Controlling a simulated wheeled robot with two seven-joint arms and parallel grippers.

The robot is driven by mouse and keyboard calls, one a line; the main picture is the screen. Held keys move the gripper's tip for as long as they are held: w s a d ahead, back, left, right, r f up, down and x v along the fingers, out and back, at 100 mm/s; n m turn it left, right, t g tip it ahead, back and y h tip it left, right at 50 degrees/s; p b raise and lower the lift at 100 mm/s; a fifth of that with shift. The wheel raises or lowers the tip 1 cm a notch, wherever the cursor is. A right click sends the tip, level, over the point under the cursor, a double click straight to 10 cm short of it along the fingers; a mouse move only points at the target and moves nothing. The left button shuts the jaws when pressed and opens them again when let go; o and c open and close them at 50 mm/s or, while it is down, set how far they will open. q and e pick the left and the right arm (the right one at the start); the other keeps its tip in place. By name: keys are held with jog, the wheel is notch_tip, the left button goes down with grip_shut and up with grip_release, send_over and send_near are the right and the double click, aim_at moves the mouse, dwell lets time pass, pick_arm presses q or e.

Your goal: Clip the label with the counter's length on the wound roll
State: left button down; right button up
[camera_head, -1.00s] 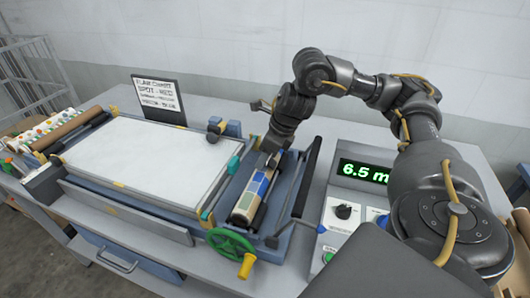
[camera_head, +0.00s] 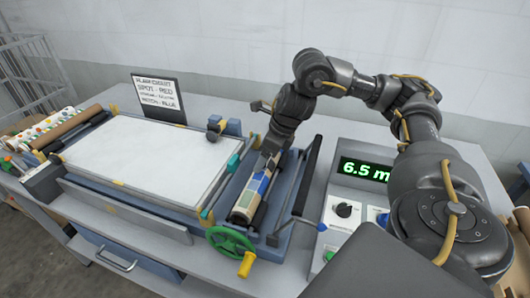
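The counter display (camera_head: 364,170) reads 6.5 m in green digits on the grey control box at the right. My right gripper (camera_head: 270,158) is at the far end of the roll, pointing down. Its fingertips are too small and dark to show whether they hold anything. I cannot make out which patch, if any, is a length label. My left gripper is out of view.
A sign (camera_head: 157,94) stands behind the white press bed (camera_head: 150,155). A green handwheel (camera_head: 230,242) with a yellow handle sits at the front. A dark bar (camera_head: 307,175) stands right of the roll. Several rolls (camera_head: 70,126) lie at the left.

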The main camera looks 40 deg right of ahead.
jog(key=p+v, duration=0.5)
jog(key=v, duration=0.5)
jog(key=shift+r, duration=0.4)
jog(key=shift+s+f, duration=0.1)
jog(key=shift+s, duration=0.05)
dwell(0.5)
